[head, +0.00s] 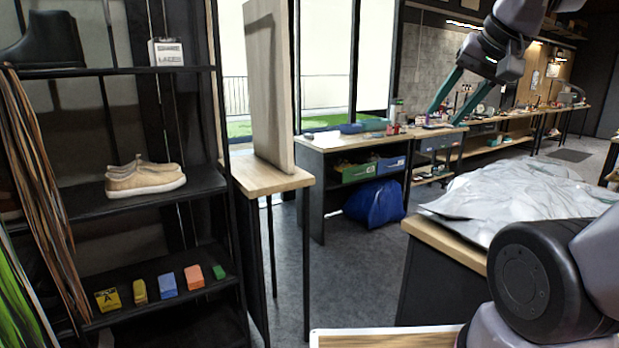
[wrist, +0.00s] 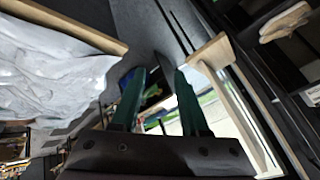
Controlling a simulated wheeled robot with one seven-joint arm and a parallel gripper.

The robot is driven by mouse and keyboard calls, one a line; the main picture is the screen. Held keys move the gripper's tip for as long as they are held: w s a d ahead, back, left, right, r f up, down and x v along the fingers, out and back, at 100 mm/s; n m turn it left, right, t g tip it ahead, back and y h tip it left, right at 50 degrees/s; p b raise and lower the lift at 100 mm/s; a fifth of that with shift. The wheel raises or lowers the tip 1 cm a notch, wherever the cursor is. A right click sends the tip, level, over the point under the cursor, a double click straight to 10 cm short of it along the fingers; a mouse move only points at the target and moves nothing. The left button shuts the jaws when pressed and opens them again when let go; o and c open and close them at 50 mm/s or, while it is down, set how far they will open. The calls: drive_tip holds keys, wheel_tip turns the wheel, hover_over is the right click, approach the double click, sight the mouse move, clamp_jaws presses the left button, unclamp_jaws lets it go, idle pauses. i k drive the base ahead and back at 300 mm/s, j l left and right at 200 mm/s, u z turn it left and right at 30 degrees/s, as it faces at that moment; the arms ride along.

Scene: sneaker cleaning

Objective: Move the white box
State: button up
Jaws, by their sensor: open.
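A white box (head: 167,52) with dark lettering that seems to read "sneaker laces" stands upright on the top shelf at the left of the head view, right of a black boot. A pale patch at the right edge of the wrist view may be the same box, but I cannot tell. My gripper (head: 446,118) is raised at the upper right of the head view, far from the box. Its two green fingers are apart and empty, as the wrist view also shows (wrist: 159,72).
A black shelf rack (head: 85,206) holds a black boot (head: 47,42), beige sneakers (head: 145,178) and several small coloured blocks. A narrow wooden table (head: 268,182) with an upright panel stands beside it. A table covered with a crumpled grey sheet (head: 520,195) is at right. Grey floor lies between.

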sight(162, 52)
drive_tip(key=u, duration=1.65)
